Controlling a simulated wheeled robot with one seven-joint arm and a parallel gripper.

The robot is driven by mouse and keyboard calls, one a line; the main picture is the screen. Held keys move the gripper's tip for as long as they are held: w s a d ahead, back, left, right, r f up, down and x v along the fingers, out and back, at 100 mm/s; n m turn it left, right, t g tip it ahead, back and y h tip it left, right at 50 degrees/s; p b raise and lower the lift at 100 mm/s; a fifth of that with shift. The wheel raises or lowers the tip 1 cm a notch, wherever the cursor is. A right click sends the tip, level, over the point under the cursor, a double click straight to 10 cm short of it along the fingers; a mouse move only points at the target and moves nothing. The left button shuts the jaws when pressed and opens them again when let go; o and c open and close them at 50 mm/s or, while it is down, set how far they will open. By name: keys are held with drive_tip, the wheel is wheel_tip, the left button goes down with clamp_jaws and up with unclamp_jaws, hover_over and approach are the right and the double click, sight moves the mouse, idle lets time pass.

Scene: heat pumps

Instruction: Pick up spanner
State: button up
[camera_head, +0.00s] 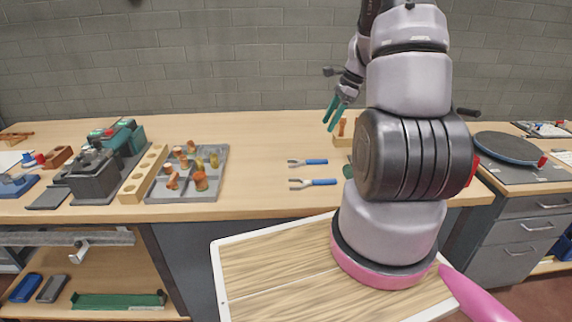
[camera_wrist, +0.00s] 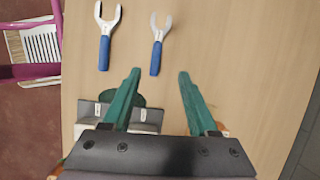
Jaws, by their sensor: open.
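Two spanners with blue handles and grey open-ended heads lie on the wooden workbench. In the head view the farther spanner (camera_head: 314,162) and the nearer spanner (camera_head: 318,182) lie side by side, heads to the left. In the wrist view they show as the left spanner (camera_wrist: 105,45) and the right spanner (camera_wrist: 157,50), beyond my fingertips. My gripper (camera_head: 334,114) has green fingers. It is above the bench, behind and to the right of the spanners in the head view. In the wrist view my gripper (camera_wrist: 160,75) is open, with nothing between its fingers.
A grey tray (camera_head: 213,151) with several copper and brass fittings and a wooden block with holes (camera_head: 142,175) stand left of the spanners. A green and grey machine (camera_head: 98,170) is farther left. Bench surface (camera_head: 255,150) between tray and spanners is clear.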

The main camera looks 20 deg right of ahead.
approach(308, 162)
drive_tip(key=shift+w+d+f+m, duration=0.3)
drive_tip(key=shift+w+f+m, duration=0.1)
drive_tip(key=shift+w+f, duration=0.45)
drive_tip(key=shift+s+d+x, duration=0.1)
drive_tip(key=shift+s+x, duration=0.1)
drive_tip(key=shift+x, duration=1.25)
drive_tip(key=shift+s+d+x, duration=0.1)
drive_tip(key=shift+s+x, duration=0.1)
drive_tip(key=shift+x, duration=1.25)
drive_tip(key=shift+f, duration=0.3)
clamp_jaws()
